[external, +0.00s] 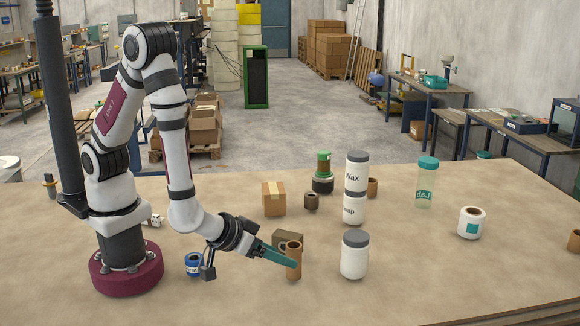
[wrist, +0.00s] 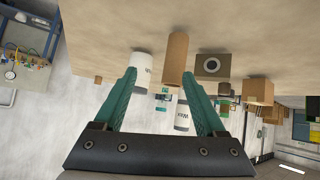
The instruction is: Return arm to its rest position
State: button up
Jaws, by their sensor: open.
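My gripper (external: 290,262) reaches low over the table, its teal fingers at a brown tube (external: 294,246) that stands upright. In the wrist view the gripper (wrist: 167,72) has its fingers spread apart. The brown tube (wrist: 176,55) appears between the fingertips there, nearer the right one, with no clear contact on both sides. The arm is bent, reaching forward and down from its base at the left of the table. The nearer finger hides part of the tube in the external view.
A white jar (external: 354,258) stands just right of the tube, and a brown block (external: 287,238) sits close behind it. Stacked white jars (external: 355,175), a cardboard box (external: 274,198) and a blue roll (external: 193,264) are nearby.

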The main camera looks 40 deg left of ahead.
jog(key=w+a+r+m+g+h, duration=0.1)
jog(key=w+a+r+g, duration=0.3)
jog(key=r+g, duration=0.2)
jog(key=s+a+r+g+y, duration=0.1)
jog(key=s+a+r+y, duration=0.1)
jog(key=a, duration=0.7)
jog(key=s+a+r+m+g+y, duration=0.1)
jog(key=s+a+r+y, duration=0.1)
jog(key=a, duration=0.8)
jog(key=s+a+r+m+g+y, duration=0.1)
jog(key=s+a+r, duration=0.2)
jog(key=a, duration=0.6)
jog(key=shift+s+a+r+g+y, duration=0.15)
jog(key=shift+a+r+g+y, duration=0.2)
jog(key=shift+r, duration=0.45)
